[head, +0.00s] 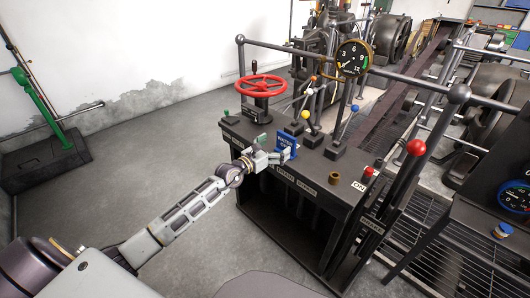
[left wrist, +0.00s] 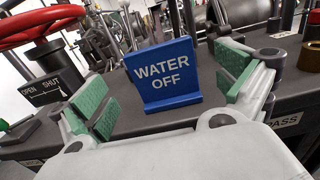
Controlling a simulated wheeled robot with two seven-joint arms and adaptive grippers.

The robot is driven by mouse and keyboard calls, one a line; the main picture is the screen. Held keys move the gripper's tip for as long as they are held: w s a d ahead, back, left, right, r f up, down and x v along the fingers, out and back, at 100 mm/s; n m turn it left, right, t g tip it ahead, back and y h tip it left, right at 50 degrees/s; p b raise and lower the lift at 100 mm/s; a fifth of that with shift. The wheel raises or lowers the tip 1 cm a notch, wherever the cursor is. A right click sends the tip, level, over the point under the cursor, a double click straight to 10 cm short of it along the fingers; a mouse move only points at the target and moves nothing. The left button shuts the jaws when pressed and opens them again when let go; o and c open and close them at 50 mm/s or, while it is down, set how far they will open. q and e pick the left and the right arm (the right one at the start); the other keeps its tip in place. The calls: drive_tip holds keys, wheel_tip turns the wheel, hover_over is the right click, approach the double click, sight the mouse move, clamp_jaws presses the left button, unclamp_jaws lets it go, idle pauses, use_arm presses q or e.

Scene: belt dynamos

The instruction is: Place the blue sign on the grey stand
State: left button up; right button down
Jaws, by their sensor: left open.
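The blue sign (head: 286,147) stands upright on top of the dark control bench, near its front edge. It reads WATER OFF in the left wrist view (left wrist: 162,70) and has a small lip along its foot. My left gripper (head: 271,151) is open at the bench front, just before the sign. In the left wrist view its two green-padded fingers are spread to the left and right of the sign, and I see a gap on each side. I cannot pick out a grey stand with certainty. My right gripper is not in view.
The control bench (head: 257,193) carries a red handwheel (head: 260,87), levers with yellow (head: 306,114) and blue (head: 355,108) knobs, and a brass cup (head: 334,178). A tall red-knobbed lever (head: 416,147) and rails stand at the right. The floor at left is mostly clear.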

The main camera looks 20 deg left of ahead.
use_arm(q)
drive_tip(key=v, duration=0.5)
drive_tip(key=shift+s+a, duration=0.15)
drive_tip(key=shift+s, duration=0.1)
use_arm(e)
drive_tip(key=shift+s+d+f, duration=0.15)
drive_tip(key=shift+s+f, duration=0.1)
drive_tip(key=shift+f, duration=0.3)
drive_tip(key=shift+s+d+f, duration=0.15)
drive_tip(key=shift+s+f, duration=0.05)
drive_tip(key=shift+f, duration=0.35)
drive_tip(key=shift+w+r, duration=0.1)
use_arm(q)
drive_tip(key=shift+f, duration=0.1)
